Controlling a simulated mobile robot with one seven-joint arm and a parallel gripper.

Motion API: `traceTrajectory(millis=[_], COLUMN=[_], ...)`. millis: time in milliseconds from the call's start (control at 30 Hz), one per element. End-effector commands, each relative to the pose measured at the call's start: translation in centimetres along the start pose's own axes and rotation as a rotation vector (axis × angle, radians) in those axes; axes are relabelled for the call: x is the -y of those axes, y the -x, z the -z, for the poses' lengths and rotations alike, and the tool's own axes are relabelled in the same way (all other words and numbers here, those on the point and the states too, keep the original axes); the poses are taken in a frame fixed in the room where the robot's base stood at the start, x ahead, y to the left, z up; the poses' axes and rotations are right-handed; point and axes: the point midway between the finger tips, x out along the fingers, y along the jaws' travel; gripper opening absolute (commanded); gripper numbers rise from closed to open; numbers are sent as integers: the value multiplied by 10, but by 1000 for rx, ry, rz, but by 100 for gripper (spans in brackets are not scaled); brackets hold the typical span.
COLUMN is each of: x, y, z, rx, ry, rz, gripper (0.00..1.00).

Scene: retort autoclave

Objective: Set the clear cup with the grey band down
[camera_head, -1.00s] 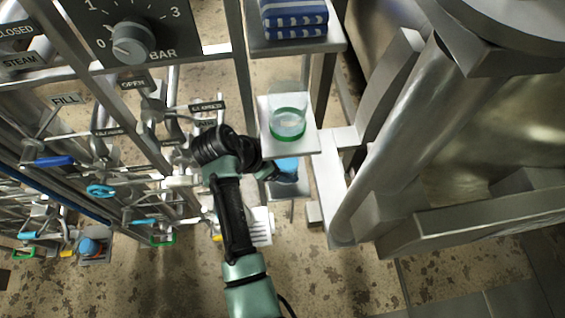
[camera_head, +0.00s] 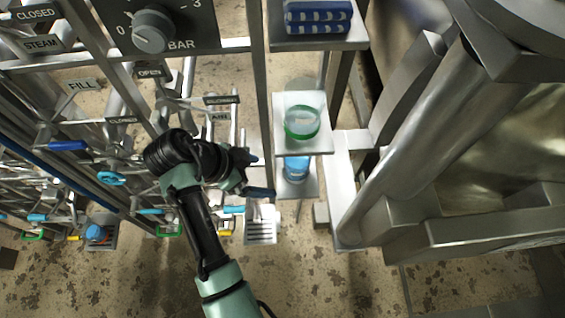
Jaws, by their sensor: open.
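A clear cup with blue contents (camera_head: 297,168) stands on the lower small shelf (camera_head: 299,190), partly hidden under the shelf above. I cannot make out a grey band on it. Another clear cup, with a green band (camera_head: 301,124), stands upright on the upper white shelf (camera_head: 322,146). My gripper (camera_head: 254,177) is open, left of the lower shelf and apart from the blue cup. Nothing shows between its fingers.
Valve pipes and handles crowd the left, with a pressure dial (camera_head: 152,29) above. Folded blue-striped cloths (camera_head: 318,17) lie on the top shelf. A slotted white tray (camera_head: 261,230) is below my gripper. A large metal vessel (camera_head: 480,150) fills the right.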

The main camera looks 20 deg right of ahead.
Motion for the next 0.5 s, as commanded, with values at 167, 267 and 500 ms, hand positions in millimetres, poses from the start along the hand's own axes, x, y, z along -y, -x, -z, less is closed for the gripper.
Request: traceTrajectory(millis=[167, 267, 500], x=[1, 0, 0], y=[18, 23, 28], z=[-29, -37, -43], rx=[0, 0, 0], ry=[2, 1, 0], rz=[2, 0, -1], gripper=[100, 100, 100])
